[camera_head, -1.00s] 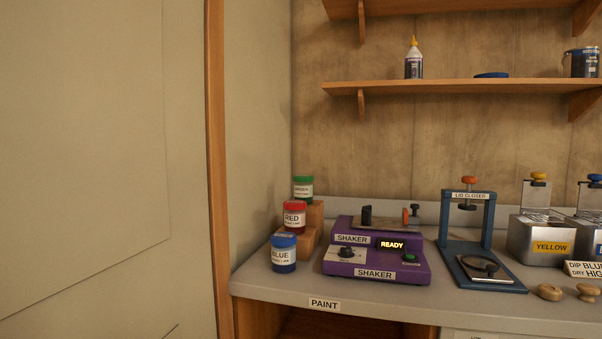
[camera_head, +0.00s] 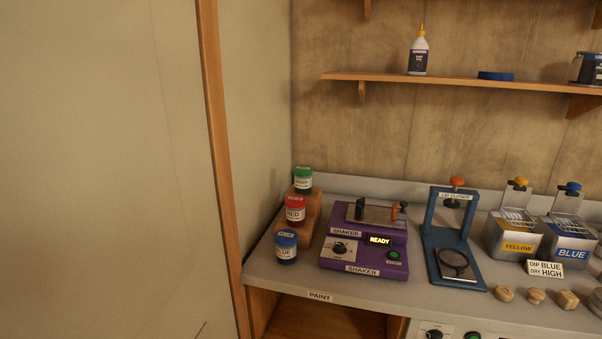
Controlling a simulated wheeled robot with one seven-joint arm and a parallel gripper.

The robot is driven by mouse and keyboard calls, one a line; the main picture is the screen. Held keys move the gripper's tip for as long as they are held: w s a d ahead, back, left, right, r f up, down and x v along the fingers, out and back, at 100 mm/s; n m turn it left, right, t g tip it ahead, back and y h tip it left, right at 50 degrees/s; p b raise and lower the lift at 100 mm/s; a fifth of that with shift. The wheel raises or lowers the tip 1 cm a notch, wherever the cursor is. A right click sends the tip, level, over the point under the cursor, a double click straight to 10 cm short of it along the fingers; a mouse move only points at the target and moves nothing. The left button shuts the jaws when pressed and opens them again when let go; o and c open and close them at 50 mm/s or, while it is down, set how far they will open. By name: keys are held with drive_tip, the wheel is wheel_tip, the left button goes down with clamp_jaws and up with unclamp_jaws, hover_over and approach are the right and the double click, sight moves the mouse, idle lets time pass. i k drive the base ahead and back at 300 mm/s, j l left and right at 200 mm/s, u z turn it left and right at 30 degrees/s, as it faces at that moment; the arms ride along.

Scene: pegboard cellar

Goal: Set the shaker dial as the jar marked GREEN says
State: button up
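The jar marked GREEN (camera_head: 303,181) has a green lid and stands at the back of a stepped wooden stand on the counter's left; the small print on its label is too small to read. The purple shaker (camera_head: 364,243) stands to the right of the jars. Its dial (camera_head: 340,248) is a dark knob on a pale panel at the front left; its setting cannot be made out. My gripper is not in view.
The RED jar (camera_head: 295,210) and BLUE jar (camera_head: 286,246) stand before the green one. A blue lid closer (camera_head: 455,240), YELLOW tank (camera_head: 513,236) and BLUE tank (camera_head: 567,241) stand to the right. Wooden knobs (camera_head: 535,297) lie near the front edge. A shelf (camera_head: 450,82) hangs above.

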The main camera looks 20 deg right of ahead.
sight(340, 247)
drive_tip(key=i+l, duration=0.35)
drive_tip(key=i, duration=0.15)
drive_tip(key=i+l, duration=0.4)
drive_tip(key=i, duration=0.1)
